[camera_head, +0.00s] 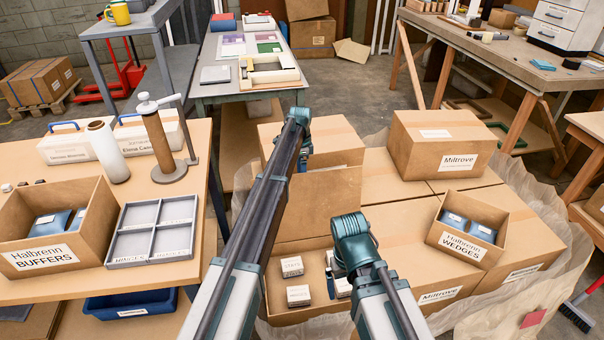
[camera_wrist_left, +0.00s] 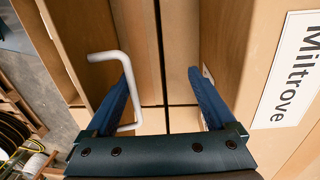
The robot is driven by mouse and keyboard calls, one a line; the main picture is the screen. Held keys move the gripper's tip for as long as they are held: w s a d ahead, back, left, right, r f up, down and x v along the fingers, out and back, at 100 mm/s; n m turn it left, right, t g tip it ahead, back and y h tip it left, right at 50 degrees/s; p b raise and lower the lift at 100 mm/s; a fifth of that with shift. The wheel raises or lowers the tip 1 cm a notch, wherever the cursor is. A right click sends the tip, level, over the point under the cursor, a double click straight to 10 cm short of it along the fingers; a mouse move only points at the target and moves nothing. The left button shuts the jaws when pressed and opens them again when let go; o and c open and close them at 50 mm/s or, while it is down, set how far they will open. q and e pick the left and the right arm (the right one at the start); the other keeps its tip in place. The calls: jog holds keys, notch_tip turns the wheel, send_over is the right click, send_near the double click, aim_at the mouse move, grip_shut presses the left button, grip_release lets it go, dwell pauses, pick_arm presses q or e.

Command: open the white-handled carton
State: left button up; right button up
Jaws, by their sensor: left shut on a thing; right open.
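The front-left carton (camera_head: 285,315) stands open, with its brown lid panel (camera_head: 320,203) raised steeply. Small labelled boxes (camera_head: 298,295) lie inside. My left gripper (camera_head: 303,130) is at the upper left of the raised lid. In the left wrist view the white handle (camera_wrist_left: 129,92) stands at the left finger of my left gripper (camera_wrist_left: 162,85). That gripper is shut on the handle, though its fingers look spread and the contact is partly hidden. My right gripper (camera_head: 338,275) is open over the front carton's interior, close to the small boxes; its fingertips are hard to make out.
A Miltrove carton (camera_head: 430,140) stands behind to the right. An open wedges box (camera_head: 465,215) sits on the right cartons. The left table holds a buffers box (camera_head: 55,255), a grey divided tray (camera_head: 150,230) and a film roll (camera_head: 108,150). Loose wrapping surrounds the cartons.

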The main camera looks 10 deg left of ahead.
pick_arm(q)
jog(key=shift+w+a, duration=0.25)
jog(key=shift+w, duration=0.05)
jog(key=shift+c, duration=0.3)
jog(key=shift+r, duration=0.1)
notch_tip(320, 180, up, 14)
jog(key=p, duration=1.4)
jog(key=shift+w+f, duration=0.15)
jog(key=shift+f, duration=0.05)
jog(key=shift+d, duration=0.15)
jog(key=s+d+n, duration=0.1)
jog(key=s+n, duration=0.2)
jog(key=s, duration=1.1)
jog(key=s+d+n+y, duration=0.1)
jog(key=s+n, duration=0.3)
jog(key=s, duration=1.1)
jog(key=s+d+n, duration=0.3)
jog(key=s, duration=1.1)
jog(key=shift+s+d+n+t, duration=0.25)
jog(key=shift+n+t, duration=0.05)
